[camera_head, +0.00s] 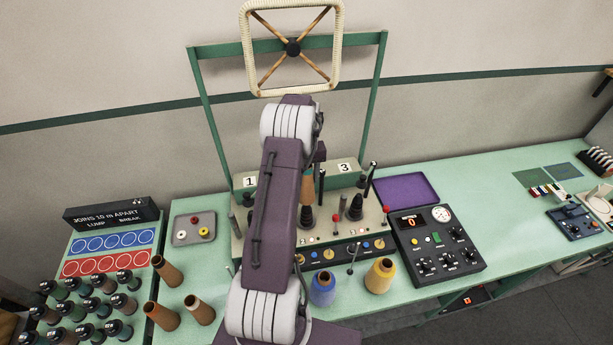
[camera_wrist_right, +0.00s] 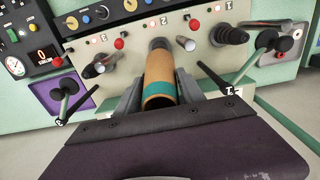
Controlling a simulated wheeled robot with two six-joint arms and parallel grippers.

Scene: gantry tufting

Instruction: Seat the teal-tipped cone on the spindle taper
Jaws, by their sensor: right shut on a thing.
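The teal-tipped cone (camera_wrist_right: 158,72) is orange-brown with a teal band at its near end in the right wrist view. My right gripper (camera_wrist_right: 160,98) is shut on it, one finger on each side. The cone's far end points at the dark middle spindle (camera_wrist_right: 160,44), in line with it. In the head view the cone (camera_head: 308,183) shows just right of my arm, over the dark spindle taper (camera_head: 307,214). I cannot tell whether it touches the taper or sits around it. My arm hides the right gripper's fingers there. My left gripper is out of view.
Dark spindles stand either side, one by label 3 (camera_head: 355,207) and one by label 1 (camera_wrist_right: 228,36). Red-knobbed levers (camera_head: 386,209) and black rods crowd the machine. A blue cone (camera_head: 322,289), a yellow cone (camera_head: 380,276) and brown cones (camera_head: 199,311) stand in front.

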